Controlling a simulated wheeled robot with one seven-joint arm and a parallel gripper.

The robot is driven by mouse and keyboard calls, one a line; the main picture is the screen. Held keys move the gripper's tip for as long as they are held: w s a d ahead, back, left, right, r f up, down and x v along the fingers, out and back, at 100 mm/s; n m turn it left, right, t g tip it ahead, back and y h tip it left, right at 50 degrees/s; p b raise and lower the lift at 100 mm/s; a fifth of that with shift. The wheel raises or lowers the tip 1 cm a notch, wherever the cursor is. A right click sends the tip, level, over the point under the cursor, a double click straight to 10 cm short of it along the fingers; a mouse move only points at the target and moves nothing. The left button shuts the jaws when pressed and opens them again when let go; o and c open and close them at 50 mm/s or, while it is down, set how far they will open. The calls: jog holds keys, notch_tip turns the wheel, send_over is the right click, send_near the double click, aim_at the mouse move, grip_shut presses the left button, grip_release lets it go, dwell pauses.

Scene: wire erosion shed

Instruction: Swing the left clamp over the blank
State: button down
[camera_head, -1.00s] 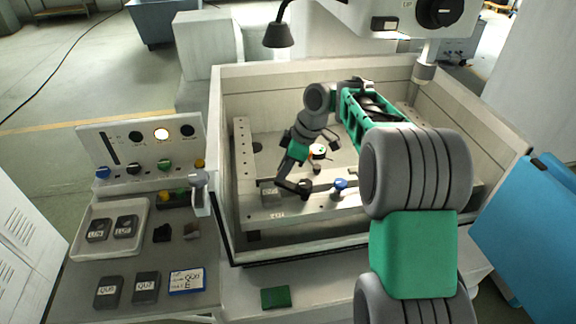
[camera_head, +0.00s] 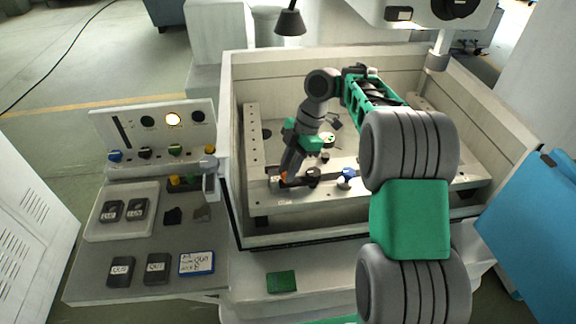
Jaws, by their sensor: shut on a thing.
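The left clamp (camera_head: 301,181), a dark bar beside a black knob (camera_head: 313,174), lies on the front rail of the machine's work frame. My gripper (camera_head: 279,181) is low at the bar's left end and appears shut on the clamp; the fingertips are small and partly hidden. A small orange patch shows there. A blue-topped knob (camera_head: 346,174) stands on the same rail to the right, apart from my gripper. I cannot clearly pick out the blank; my arm and gripper cover part of the rail area.
High tank walls (camera_head: 235,160) surround the work frame. A black lamp (camera_head: 289,22) hangs over the back wall. At left are a control panel (camera_head: 135,136), a tray (camera_head: 97,228) with dark blocks, and a labelled card (camera_head: 197,264). A green pad (camera_head: 282,282) lies in front.

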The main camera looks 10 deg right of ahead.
dwell(0.4)
jog(key=c, duration=1.3)
grip_release()
jog(key=shift+o, duration=0.2)
jog(key=p+v, duration=0.4)
jog(key=v, duration=0.3)
jog(key=shift+d+r, duration=0.2)
jog(key=shift+r, duration=0.15)
